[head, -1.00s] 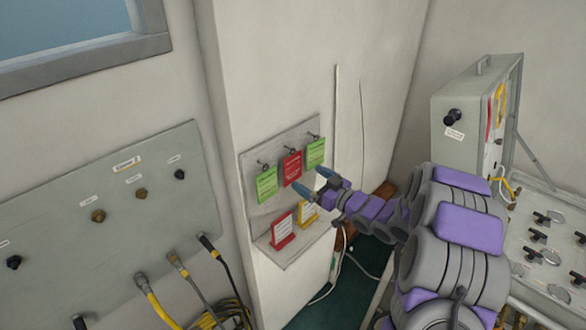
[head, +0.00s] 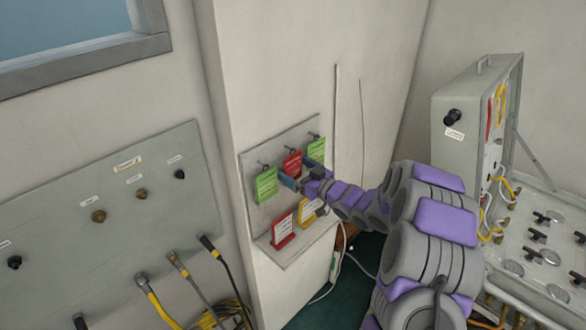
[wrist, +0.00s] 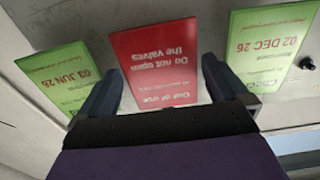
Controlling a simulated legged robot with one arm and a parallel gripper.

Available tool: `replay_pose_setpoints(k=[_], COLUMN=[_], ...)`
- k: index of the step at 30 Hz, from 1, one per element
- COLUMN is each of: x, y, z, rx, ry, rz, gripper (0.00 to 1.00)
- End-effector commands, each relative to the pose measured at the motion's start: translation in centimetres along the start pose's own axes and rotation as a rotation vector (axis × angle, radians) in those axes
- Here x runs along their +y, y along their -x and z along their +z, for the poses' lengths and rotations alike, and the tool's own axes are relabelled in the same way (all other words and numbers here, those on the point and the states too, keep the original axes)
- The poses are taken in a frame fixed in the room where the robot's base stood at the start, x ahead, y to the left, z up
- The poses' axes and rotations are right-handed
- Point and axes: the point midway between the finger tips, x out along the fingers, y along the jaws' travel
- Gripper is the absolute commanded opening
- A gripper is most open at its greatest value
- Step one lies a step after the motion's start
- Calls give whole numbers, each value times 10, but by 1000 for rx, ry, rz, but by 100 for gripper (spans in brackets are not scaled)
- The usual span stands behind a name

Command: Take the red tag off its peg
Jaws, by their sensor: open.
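The red tag (head: 292,162) hangs on the middle peg of the grey tag board, between two green tags. In the wrist view the red tag (wrist: 160,65) shows upside down, with its lower part between my fingers. My gripper (head: 301,172) is open in front of the tag's lower part, one finger on each side of it. In the wrist view my gripper (wrist: 157,85) has empty space between its fingers and the tag's sides. I cannot tell whether either finger touches the tag. The peg's tip shows only small in the head view.
Green tags hang close on the left (head: 266,184) and right (head: 316,149). Below, a red card (head: 283,231) and a yellow card (head: 308,212) stand on the board's ledge (head: 285,258). A valve panel with hoses (head: 110,215) is at left, an open case (head: 465,120) at right.

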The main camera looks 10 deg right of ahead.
Motion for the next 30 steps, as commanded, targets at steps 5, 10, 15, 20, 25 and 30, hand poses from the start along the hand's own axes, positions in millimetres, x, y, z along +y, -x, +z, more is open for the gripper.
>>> replay_pose_setpoints(k=[5, 10, 15, 20, 25, 30], x=[0, 0, 0, 0, 0, 0], y=[0, 0, 0, 0, 0, 0], z=[0, 1, 1, 1, 1, -2], rx=[-1, -1, -1, -1, -2, -2], ry=[-1, -1, -1, -1, -1, 0], rz=[0, 0, 0, 0, 0, 0], gripper=[96, 80, 64, 53, 53, 53])
